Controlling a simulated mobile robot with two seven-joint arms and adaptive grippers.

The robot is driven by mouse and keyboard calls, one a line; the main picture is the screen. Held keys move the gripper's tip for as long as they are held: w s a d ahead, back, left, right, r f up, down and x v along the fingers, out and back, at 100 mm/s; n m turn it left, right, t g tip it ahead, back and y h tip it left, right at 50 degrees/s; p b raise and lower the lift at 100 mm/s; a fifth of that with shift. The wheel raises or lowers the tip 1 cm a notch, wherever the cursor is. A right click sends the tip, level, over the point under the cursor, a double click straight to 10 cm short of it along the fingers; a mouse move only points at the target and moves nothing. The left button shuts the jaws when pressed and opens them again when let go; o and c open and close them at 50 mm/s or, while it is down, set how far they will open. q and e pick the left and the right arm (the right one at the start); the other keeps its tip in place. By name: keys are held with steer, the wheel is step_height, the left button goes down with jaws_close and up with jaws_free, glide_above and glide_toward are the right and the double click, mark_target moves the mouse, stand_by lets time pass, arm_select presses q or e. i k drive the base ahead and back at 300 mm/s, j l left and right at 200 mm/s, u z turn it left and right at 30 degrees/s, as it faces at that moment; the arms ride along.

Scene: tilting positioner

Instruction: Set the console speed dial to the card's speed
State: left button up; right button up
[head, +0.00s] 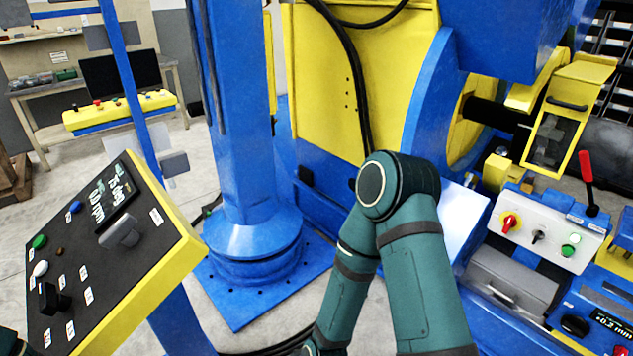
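The tilted black console (100,262) with a yellow edge fills the left side of the head view. Its display (112,198) appears to read 75 deg and 0.0 rpm. A grey knob (120,233) sits below the display and a black knob (52,301) lower left; their labels are too small to read, so I cannot tell which is the speed dial. I cannot make out a speed card. A green arm of mine bends in the lower middle, its gripper out of frame. Only a dark sliver of another arm shows at the lower left corner. No gripper shows.
A blue column (240,130) and the large yellow and blue positioner (365,75) stand behind the console. At right are a white switch panel (540,232), a red-handled lever (588,180) and a small display (608,322). A bench (150,95) stands back left.

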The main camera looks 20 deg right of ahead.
mark_target(50, 303)
steer(key=z, duration=3.25)
steer(key=u, duration=4.15)
steer(key=j+z, duration=0.15)
steer(key=j, duration=0.25)
steer(key=k+j+z, duration=0.15)
steer(key=j, duration=0.25)
